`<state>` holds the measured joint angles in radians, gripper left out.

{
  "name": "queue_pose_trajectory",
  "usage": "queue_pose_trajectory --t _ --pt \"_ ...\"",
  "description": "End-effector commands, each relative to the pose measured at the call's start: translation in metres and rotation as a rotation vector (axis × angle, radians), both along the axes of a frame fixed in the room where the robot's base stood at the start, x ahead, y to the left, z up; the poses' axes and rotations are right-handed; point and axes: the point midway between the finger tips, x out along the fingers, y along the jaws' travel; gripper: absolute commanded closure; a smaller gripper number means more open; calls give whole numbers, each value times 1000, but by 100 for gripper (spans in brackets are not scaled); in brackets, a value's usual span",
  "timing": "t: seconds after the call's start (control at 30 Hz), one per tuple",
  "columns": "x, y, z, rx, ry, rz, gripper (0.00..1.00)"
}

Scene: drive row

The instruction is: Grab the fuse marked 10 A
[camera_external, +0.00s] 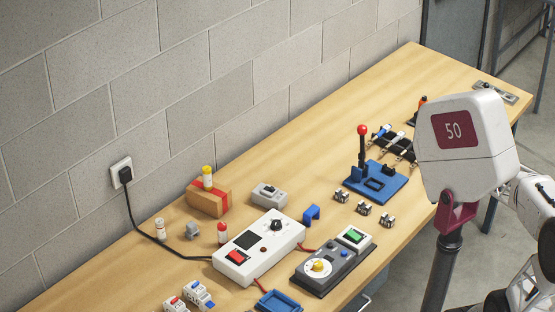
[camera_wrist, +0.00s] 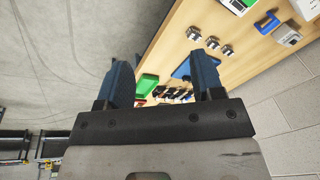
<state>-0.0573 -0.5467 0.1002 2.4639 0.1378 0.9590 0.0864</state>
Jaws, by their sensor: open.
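Several small cylinders that look like fuses show in the external view, and I cannot read an ampere marking on any. A white one with a red top (camera_external: 223,234) stands left of the white control box. A plain whitish one (camera_external: 160,229) stands further left, near the wall. One with a yellow top (camera_external: 207,176) stands on or in a brown and red block (camera_external: 208,200). My gripper (camera_wrist: 163,78) is open and empty in the wrist view, off the table's edge and well apart from these cylinders. I cannot make out its fingers in the external view.
The white control box (camera_external: 259,250) has a cable to the wall socket (camera_external: 121,173). A grey panel (camera_external: 333,267), small metal parts (camera_external: 364,208), and a blue lever base (camera_external: 376,182) stand on the wooden table (camera_external: 310,165). A green tray (camera_wrist: 147,86) shows between my fingers.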

Motion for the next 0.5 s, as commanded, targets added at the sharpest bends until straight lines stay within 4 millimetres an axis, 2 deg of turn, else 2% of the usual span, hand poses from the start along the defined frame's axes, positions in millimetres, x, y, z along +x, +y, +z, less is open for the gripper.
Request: queue_pose_trajectory --t 0.1,0.5 --pt "21 26 -2 72 49 -31 39" --pt "84 122 -12 294 237 -160 39"
